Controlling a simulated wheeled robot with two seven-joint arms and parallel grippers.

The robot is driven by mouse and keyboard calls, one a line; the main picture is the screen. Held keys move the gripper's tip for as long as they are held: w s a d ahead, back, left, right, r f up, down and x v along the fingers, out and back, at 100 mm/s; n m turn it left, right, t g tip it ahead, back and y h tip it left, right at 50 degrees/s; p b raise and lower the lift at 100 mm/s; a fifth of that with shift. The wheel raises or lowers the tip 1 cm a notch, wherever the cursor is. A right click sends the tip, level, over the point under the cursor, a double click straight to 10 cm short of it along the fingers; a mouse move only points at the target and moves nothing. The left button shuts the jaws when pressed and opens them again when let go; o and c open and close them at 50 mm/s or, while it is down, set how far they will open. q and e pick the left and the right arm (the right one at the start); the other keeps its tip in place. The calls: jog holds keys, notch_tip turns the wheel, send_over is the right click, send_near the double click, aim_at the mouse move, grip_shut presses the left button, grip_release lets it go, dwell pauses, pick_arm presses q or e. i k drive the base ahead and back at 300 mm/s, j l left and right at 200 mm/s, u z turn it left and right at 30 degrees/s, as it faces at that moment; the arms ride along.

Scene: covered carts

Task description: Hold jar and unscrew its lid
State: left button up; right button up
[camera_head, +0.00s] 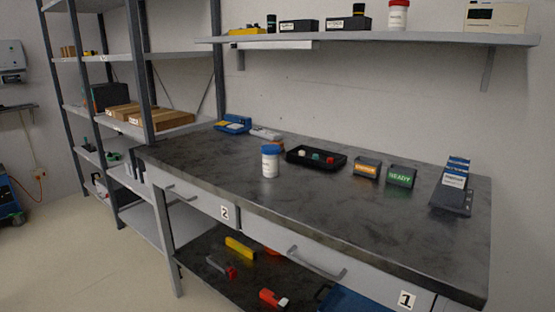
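A white jar (270,165) with a blue lid (271,149) stands upright on the dark worktop (210,160), near the front edge and left of the middle. The lid sits on top of the jar. Another white jar with a red lid (398,14) stands on the wall shelf at the upper right. Neither of my grippers shows in the head view, and nothing touches the blue-lidded jar.
Behind the jar lies a black tray (316,167) with small coloured items. Two small boxes (367,167) and a device (453,188) stand to the right. Drawers (290,251) with protruding handles front the bench. The worktop right of the jar's front is clear.

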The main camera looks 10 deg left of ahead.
aim_at(269, 163)
jog(key=i+j+z, duration=0.3)
jog(key=j, duration=0.35)
jog(key=i+j+z, duration=0.15)
jog(key=i+j, duration=0.15)
jog(key=j, duration=0.05)
